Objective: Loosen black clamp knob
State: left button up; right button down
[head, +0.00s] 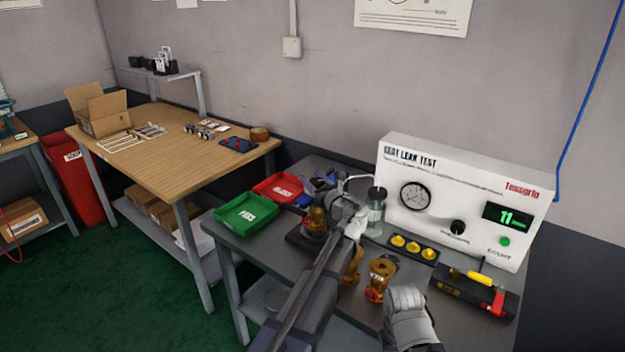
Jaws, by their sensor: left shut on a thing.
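My left gripper (343,209) is at the test fixture on the grey bench, beside a brass valve (315,219) that stands on a dark base (301,238). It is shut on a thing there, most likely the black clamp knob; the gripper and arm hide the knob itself.
The leak test box (455,200) stands at the back right. More brass valves (380,277), a tray of yellow caps (412,247), a clear bottle (376,212) and a yellow-handled tool (466,276) crowd the bench. Green (245,214) and red (278,188) bins are at left.

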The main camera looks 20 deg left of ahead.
pick_arm(q)
grip_shut()
jog(key=shift+n+g+y, duration=0.3)
jog(key=shift+g, duration=0.1)
jog(key=n+g+y, duration=0.2)
jog(key=shift+g, duration=0.4)
jog(key=n+g+y, duration=0.1)
jog(key=n+g, duration=0.1)
jog(key=g, duration=0.1)
jog(key=shift+s+a+n+g+y, duration=0.2)
jog(key=shift+n+g+y, duration=0.1)
jog(key=shift+n+y, duration=0.1)
jog(key=n+g, duration=0.1)
jog(key=g, duration=0.1)
jog(key=s+n+g, duration=0.1)
jog(key=n+g, duration=0.1)
jog(key=g, duration=0.1)
jog(key=shift+a+y, duration=0.1)
jog(key=shift+y, duration=0.3)
jog(key=shift+s+n+g, duration=0.15)
jog(key=shift+n+g, duration=0.45)
jog(key=shift+g, duration=0.25)
jog(key=shift+s+n+g, duration=0.15)
jog(key=shift+n+g, duration=0.45)
jog(key=shift+g, duration=0.25)
jog(key=shift+s+g, duration=0.15)
jog(key=shift+g, duration=0.15)
